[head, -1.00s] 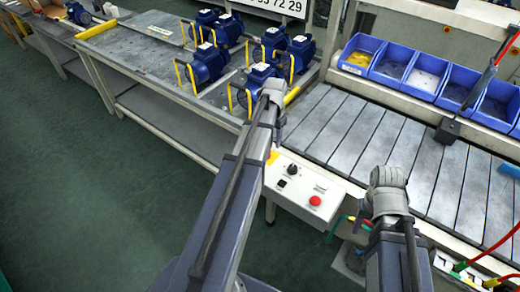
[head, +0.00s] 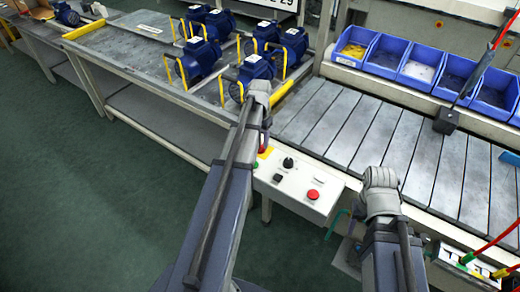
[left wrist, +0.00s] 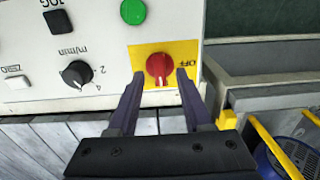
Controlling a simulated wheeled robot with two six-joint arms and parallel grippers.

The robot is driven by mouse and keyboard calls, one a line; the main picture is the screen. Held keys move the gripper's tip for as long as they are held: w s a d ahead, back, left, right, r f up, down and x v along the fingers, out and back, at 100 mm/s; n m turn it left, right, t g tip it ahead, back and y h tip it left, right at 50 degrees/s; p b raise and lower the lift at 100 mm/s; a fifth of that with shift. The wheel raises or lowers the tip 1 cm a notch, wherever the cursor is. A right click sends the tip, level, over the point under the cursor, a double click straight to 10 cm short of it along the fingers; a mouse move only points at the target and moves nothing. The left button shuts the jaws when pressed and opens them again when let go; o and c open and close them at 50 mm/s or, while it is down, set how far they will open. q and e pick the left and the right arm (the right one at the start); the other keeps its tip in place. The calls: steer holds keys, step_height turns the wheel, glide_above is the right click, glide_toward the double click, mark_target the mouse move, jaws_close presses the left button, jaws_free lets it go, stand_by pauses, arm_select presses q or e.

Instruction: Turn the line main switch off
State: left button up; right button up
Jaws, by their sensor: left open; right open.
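The line main switch is a red rotary knob (left wrist: 160,68) on a yellow plate (left wrist: 135,57) at the end of a white control panel (left wrist: 100,100). In the left wrist view its grip bar stands upright, with a pale mark at its lower end, and an OFF label lies to its right. My left gripper (left wrist: 159,76) is open, with one fingertip on each side of the knob; I cannot tell whether they touch it. In the head view my left arm partly hides the switch. My right gripper (head: 380,190) is open and empty right of the panel; its fingers are mostly hidden.
The panel also has a green button (left wrist: 133,11), a black speed knob (left wrist: 76,74), a black JOG button (left wrist: 57,21) and a red button (head: 313,194). A slatted conveyor (head: 345,125) lies behind it. Blue pumps (head: 256,70) stand on the left bench, blue bins (head: 420,72) behind the conveyor.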

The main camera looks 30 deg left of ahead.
arm_select(q)
step_height(320, 180, down, 2)
steer(key=shift+b, duration=0.55)
steer(key=shift+c, duration=0.2)
jaws_close()
